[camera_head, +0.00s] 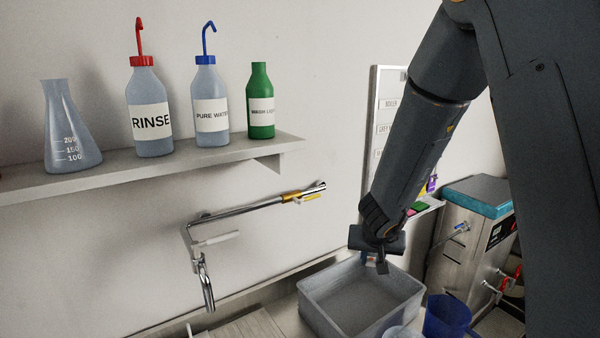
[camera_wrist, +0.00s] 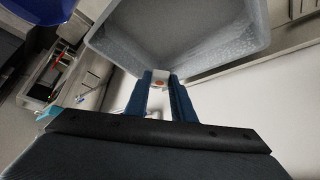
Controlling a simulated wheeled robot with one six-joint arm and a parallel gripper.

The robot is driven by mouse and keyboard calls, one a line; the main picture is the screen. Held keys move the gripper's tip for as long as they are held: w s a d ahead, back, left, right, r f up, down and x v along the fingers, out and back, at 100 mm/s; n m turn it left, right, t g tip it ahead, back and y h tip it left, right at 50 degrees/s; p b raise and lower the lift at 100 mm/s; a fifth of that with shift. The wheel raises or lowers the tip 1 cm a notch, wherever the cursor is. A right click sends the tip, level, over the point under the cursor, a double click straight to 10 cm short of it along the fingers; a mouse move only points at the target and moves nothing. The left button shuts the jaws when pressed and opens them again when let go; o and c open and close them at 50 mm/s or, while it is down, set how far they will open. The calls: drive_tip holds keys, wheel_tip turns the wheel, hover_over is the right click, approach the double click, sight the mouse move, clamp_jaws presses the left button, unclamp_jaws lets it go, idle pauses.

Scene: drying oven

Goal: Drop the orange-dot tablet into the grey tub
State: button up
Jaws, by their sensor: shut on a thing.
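My gripper (camera_wrist: 161,86) is shut on the orange-dot tablet (camera_wrist: 159,84), a small white piece with an orange dot held between the blue fingertips in the wrist view. The grey tub (camera_head: 322,311) is an open rectangular container on the counter in the head view. It also shows in the wrist view (camera_wrist: 120,48), just beyond the fingertips. In the head view my gripper (camera_head: 382,266) hangs over the tub's back part, pointing down. The tablet is too small to make out there.
A blue jug (camera_head: 447,316) and a pale vessel (camera_head: 402,332), partly cut off, stand right of the tub's front. A steel unit with a teal top (camera_head: 480,194) stands at right. A tap (camera_head: 207,285) is at left. A shelf (camera_head: 200,163) holds a flask and bottles.

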drive_tip(key=shift+f+b, duration=2.35)
drive_tip(key=shift+b, duration=0.45)
drive_tip(key=o, duration=1.1)
drive_tip(key=shift+c, duration=0.2)
drive_tip(key=p+v, duration=0.5)
drive_tip(key=v, duration=0.3)
